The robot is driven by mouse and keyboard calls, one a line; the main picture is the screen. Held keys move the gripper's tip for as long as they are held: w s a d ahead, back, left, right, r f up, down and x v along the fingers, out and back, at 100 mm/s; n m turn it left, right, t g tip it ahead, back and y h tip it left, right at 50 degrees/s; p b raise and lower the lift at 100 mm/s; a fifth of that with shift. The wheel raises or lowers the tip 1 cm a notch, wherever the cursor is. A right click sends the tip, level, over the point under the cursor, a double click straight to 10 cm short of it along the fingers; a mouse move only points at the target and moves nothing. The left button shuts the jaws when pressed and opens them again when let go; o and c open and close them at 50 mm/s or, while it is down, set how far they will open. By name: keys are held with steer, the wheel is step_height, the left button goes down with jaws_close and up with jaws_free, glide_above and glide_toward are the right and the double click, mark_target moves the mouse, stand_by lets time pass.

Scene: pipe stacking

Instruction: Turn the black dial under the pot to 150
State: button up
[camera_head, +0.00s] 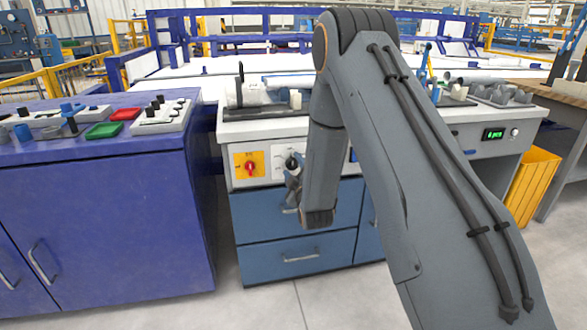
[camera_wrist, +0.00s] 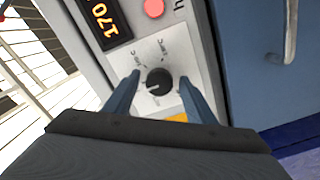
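The black dial (camera_wrist: 158,82) sits on a pale plate with printed marks in the wrist view. In the head view the dial (camera_head: 292,162) is on the front panel of the middle workbench, partly hidden by my gripper. My gripper (camera_wrist: 160,84) is open, with one blue-grey finger on each side of the dial and visible gaps. In the head view my gripper (camera_head: 290,184) is close in front of the panel. I cannot clearly make out a pot.
A red knob on a yellow plate (camera_head: 250,166) is left of the dial. A red button (camera_wrist: 153,8) is beside the display. Blue drawers (camera_head: 299,240) with handles lie below the panel. A blue cabinet (camera_head: 105,210) stands left. My arm hides part of the bench.

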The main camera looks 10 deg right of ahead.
steer(key=s, duration=0.7)
steer(key=shift+s+p, duration=0.4)
